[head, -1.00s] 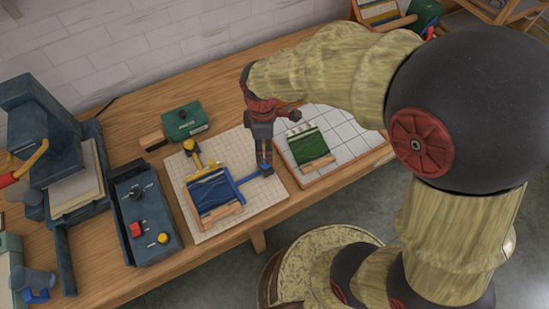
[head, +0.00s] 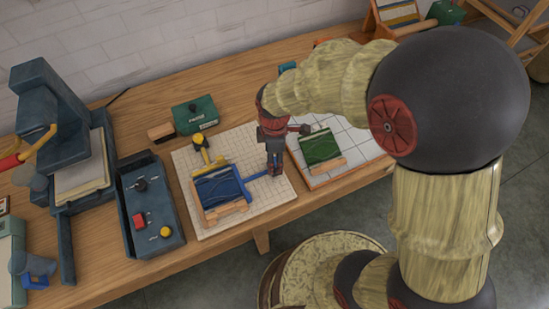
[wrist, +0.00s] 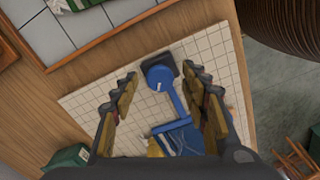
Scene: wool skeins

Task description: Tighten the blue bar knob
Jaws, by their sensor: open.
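The blue bar knob (wrist: 160,77) is a round blue cap with a small white mark. It sits at the end of a blue bar (wrist: 178,104) on the white gridded board (wrist: 98,92). The bar also shows in the head view (head: 256,177) and runs to a frame with blue wool (head: 220,186). My gripper (wrist: 162,74) is open, pointing down, with one finger on each side of the knob in the wrist view. I cannot tell how far the fingertips are above it. In the head view my gripper (head: 275,168) hides most of the knob.
A yellow knob and bar (head: 201,142) are at the board's back left. To the right lies a tiled board with green wool (head: 320,148). A green box (head: 195,113) is behind.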

